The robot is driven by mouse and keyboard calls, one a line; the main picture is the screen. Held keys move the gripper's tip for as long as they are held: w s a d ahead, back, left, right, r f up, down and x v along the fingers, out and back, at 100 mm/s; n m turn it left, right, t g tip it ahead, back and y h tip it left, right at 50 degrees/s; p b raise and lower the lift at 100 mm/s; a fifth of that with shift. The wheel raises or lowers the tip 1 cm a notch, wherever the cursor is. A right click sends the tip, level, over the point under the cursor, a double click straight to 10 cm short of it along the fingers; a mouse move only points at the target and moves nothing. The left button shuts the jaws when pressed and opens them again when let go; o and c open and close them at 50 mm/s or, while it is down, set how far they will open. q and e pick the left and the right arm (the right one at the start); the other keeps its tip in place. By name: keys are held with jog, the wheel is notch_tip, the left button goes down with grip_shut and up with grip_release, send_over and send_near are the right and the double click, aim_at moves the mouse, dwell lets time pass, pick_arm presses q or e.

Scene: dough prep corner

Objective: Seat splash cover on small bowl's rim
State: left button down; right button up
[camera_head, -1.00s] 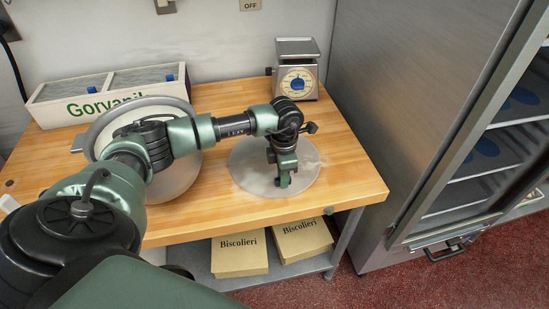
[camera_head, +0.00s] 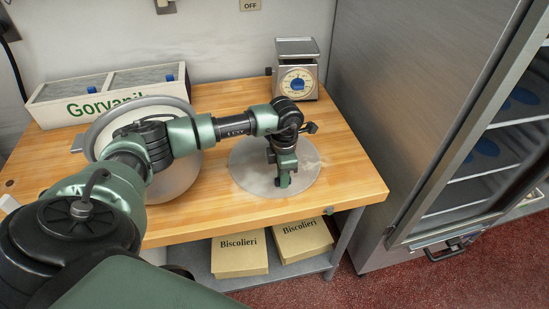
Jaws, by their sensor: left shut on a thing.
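A round, flat, greyish, partly see-through disc, which I take as the splash cover (camera_head: 245,172), is at the middle right of the wooden table. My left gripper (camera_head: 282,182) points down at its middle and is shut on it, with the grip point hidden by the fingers. A large metal bowl (camera_head: 178,184) with a wide rim stands to the left, partly behind my left arm. I cannot make out a small bowl under the disc, nor whether the disc touches anything below. My right gripper is not in view.
A kitchen scale (camera_head: 297,80) stands at the back of the wooden table (camera_head: 345,165). A white divided box (camera_head: 60,108) stands at the back left. Biscolieri boxes (camera_head: 239,254) lie on the lower shelf. A steel cabinet (camera_head: 400,110) rises close on the right. The table's right front corner is clear.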

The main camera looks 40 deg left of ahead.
pick_arm(q)
jog(key=shift+s+f, duration=0.2)
jog(key=shift+w+a+r+p, duration=0.1)
jog(key=shift+w+r+p, duration=0.15)
jog(key=shift+r+p, duration=0.95)
jog(key=shift+r, duration=0.95)
jog(key=shift+d+r+m, duration=0.1)
jog(key=shift+d+m, duration=0.4)
jog(key=shift+m, duration=0.1)
jog(key=s+d+r+m+b, duration=0.3)
jog(key=s+d+m, duration=0.3)
jog(key=m, duration=0.7)
jog(key=s+d+r+m+b, duration=0.3)
jog(key=s+d+m+b, duration=0.2)
jog(key=s+m, duration=0.4)
jog(key=d+m, duration=0.1)
jog(key=m, duration=0.3)
jog(key=shift+d+r+m, duration=0.15)
jog(key=shift+d+m, duration=0.15)
jog(key=shift+m, duration=0.1)
